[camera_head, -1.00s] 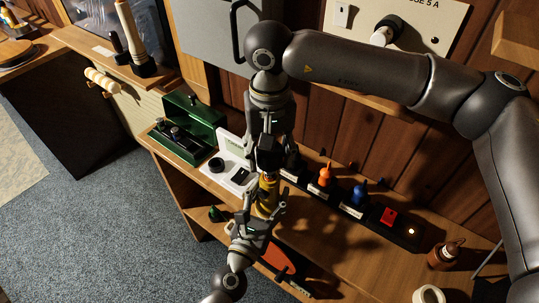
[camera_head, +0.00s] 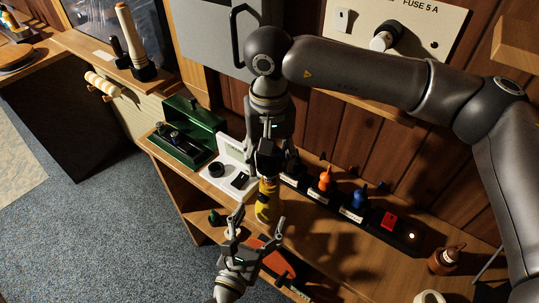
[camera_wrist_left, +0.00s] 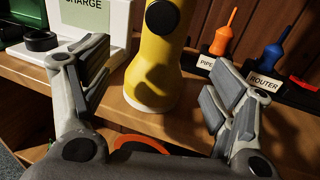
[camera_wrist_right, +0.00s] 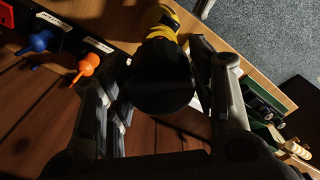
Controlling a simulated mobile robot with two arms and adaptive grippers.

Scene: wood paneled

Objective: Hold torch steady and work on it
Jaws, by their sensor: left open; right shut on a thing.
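The torch (camera_head: 267,204) is yellow with a black head, upright at the front edge of the bench. My right gripper (camera_head: 268,166) comes from above and is shut on its dark upper part; the black head (camera_wrist_right: 163,88) fills the middle of the right wrist view. In the left wrist view the yellow body (camera_wrist_left: 157,60) shows a round black button and a pale lower rim. I cannot tell whether that rim touches the bench. My left gripper (camera_head: 260,220) is open and empty, in front of and below the torch, its fingers pointing toward it.
A white charge stand (camera_head: 231,182) and an open green box (camera_head: 190,134) are left of the torch. A dark labelled rack (camera_head: 320,192) holds orange and blue bottles and a red block behind right. The front right bench is mostly clear.

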